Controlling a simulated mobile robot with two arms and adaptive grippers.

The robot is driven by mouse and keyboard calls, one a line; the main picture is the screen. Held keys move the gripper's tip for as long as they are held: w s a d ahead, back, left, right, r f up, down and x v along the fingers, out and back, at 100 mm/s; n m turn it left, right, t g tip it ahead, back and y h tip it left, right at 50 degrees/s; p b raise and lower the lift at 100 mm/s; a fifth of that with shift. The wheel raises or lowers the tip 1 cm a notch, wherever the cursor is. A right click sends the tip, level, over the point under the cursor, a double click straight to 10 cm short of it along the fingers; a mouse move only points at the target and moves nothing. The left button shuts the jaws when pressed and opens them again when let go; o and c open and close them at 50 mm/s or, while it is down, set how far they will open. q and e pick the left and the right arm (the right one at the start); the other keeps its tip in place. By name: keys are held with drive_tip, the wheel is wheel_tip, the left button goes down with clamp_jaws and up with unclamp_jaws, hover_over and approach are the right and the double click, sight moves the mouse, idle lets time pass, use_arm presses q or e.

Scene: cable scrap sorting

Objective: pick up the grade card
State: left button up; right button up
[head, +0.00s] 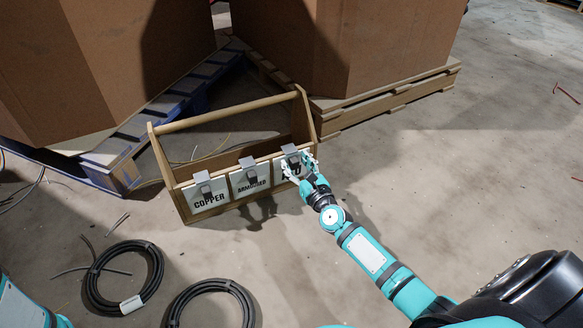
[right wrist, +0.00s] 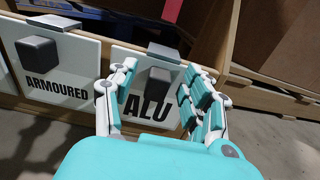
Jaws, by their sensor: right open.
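Three white grade cards hang on the front of a wooden tote box (head: 222,214). They are the COPPER card (head: 208,202), the ARMOURED card (head: 250,187) and the ALU card (head: 281,172), each with a dark grey block on it and a metal clip at its top. My right gripper (head: 300,165) is open in front of the ALU card. In the right wrist view the open fingers (right wrist: 160,95) stand on either side of the ALU card's block (right wrist: 159,81), with no clear contact. The ARMOURED card (right wrist: 58,85) is left of them. My left gripper is not in view.
Coils of black cable (head: 92,296) and loose cable offcuts lie on the floor at the left front. Large cardboard boxes (head: 395,45) on pallets (head: 385,103) stand behind the tote.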

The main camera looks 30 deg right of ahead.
clamp_jaws()
idle(0.3)
